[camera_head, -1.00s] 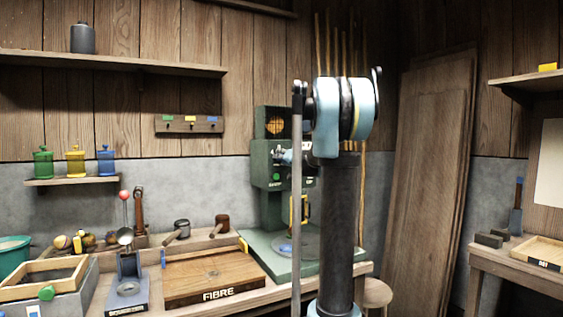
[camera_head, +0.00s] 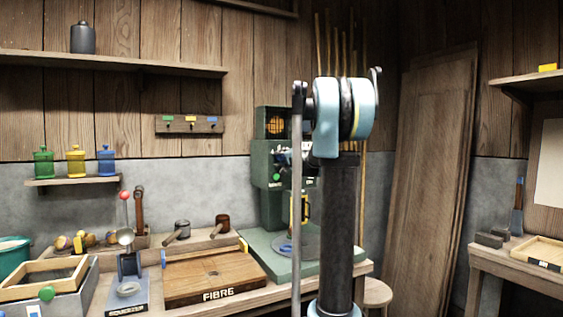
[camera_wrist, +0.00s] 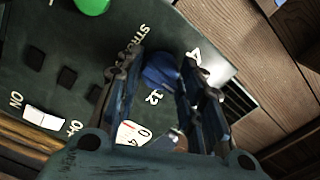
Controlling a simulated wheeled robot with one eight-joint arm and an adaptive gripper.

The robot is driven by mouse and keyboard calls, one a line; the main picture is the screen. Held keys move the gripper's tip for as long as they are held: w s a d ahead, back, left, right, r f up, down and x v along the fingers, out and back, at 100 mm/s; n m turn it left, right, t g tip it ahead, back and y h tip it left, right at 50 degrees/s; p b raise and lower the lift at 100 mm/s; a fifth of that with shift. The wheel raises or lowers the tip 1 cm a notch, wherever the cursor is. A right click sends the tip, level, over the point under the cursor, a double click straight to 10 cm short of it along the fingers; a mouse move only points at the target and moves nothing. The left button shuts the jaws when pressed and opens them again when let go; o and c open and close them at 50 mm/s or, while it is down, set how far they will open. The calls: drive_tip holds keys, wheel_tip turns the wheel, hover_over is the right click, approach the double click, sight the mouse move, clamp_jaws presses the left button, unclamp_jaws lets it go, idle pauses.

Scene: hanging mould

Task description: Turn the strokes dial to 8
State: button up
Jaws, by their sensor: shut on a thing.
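The strokes dial (camera_wrist: 160,74) is a blue knob on a dark green panel, seen in the wrist view. Part of its label, "STRO", shows beside it; the rest is hidden. The numbers 12 and what looks like 4 show around it; the 8 is not visible, and I cannot tell the dial's setting. My gripper (camera_wrist: 163,82) is shut on the dial, one dark finger on each side. In the head view the green machine (camera_head: 270,190) stands behind my arm, which hides much of its front.
The panel also has a white ON/OFF switch (camera_wrist: 43,118), a green knob (camera_wrist: 92,4) and a small white display (camera_wrist: 133,133) close to my fingers. A wooden FIBRE board (camera_head: 212,277) lies on the bench left of the machine. A stool (camera_head: 376,294) stands at right.

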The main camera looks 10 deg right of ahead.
drive_tip(key=shift+d, duration=0.2)
drive_tip(key=o, duration=1.1)
drive_tip(key=shift+c, duration=0.2)
drive_tip(key=shift+s, duration=0.1)
drive_tip(key=v, duration=1.1)
drive_tip(key=shift+s, duration=0.35)
